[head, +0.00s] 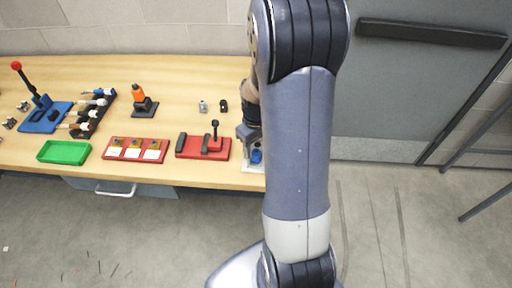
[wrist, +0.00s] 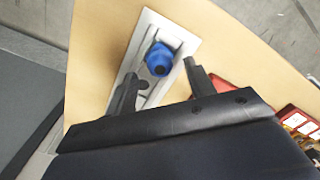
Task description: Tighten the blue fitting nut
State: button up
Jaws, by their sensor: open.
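The blue fitting nut (wrist: 159,58) sits on a pale grey base plate (wrist: 149,28) near the table's edge. In the head view the blue nut (head: 256,156) shows partly beside my arm, on the base plate (head: 252,168). My gripper (wrist: 158,80) is open in the wrist view, with one finger left of the nut and the other right of it. The fingertips look close to the nut, but I cannot tell if either touches it. In the head view my gripper is mostly hidden behind my arm.
A red fixture with a black lever (head: 203,146) stands just left of the base plate. Further left are a red tray with three cards (head: 136,150), a green tray (head: 63,152), a blue lever fixture (head: 45,117) and an orange-topped stand (head: 143,101). A grey door is behind at right.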

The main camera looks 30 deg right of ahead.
jog(key=shift+f, duration=0.9)
jog(key=c, duration=1)
jog(key=shift+m+b, duration=0.45)
jog(key=shift+m, duration=0.15)
jog(key=shift+m+b, duration=0.3)
jog(key=shift+m, duration=0.8)
jog(key=o, duration=1)
